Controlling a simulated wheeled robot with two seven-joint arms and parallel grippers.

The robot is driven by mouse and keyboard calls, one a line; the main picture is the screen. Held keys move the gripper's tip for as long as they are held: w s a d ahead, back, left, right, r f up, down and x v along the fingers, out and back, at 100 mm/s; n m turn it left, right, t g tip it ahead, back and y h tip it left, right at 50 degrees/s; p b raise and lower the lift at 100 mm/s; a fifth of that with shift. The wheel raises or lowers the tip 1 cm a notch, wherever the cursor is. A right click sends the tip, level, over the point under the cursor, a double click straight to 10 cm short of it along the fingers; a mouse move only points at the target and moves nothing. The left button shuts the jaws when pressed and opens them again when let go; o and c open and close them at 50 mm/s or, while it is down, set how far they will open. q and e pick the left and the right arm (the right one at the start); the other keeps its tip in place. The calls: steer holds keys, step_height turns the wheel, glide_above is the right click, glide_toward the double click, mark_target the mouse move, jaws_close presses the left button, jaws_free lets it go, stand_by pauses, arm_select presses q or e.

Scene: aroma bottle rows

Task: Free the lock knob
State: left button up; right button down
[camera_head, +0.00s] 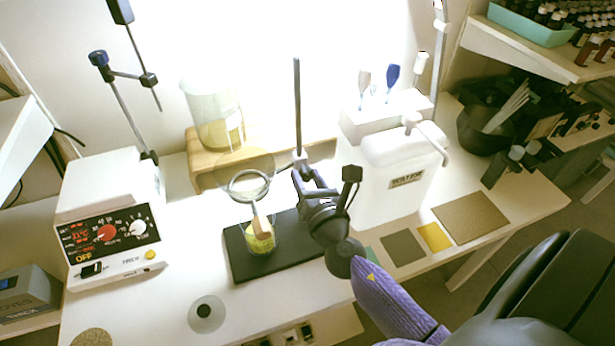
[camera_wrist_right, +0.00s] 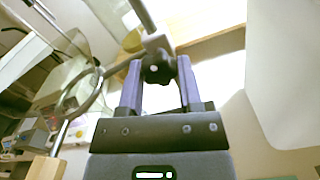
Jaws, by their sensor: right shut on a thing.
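The lock knob (camera_wrist_right: 157,74) is a dark knob on the grey clamp (camera_wrist_right: 156,44) of the upright rod (camera_head: 297,105). In the head view the clamp (camera_head: 300,162) sits on the rod, with a ring (camera_head: 249,186) out to its left. My right gripper (camera_head: 306,184) reaches up to the clamp from the lower right. In the right wrist view its two fingers (camera_wrist_right: 158,82) stand on either side of the knob, shut on it; the fingers partly hide the knob. My left gripper is not in view.
Below the ring a beaker with yellow contents (camera_head: 261,238) stands on the dark stand base (camera_head: 296,250). A white water container (camera_head: 396,178) stands close on the right. A wooden shelf (camera_head: 203,172) with a large beaker (camera_head: 213,115) is behind. A control box (camera_head: 110,215) is on the left.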

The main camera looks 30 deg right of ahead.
stand_by(0.3)
steer(key=shift+c, duration=1.4)
jaws_free()
steer(key=b+v, duration=0.2)
steer(key=v, duration=0.8)
steer(key=shift+w, duration=0.1)
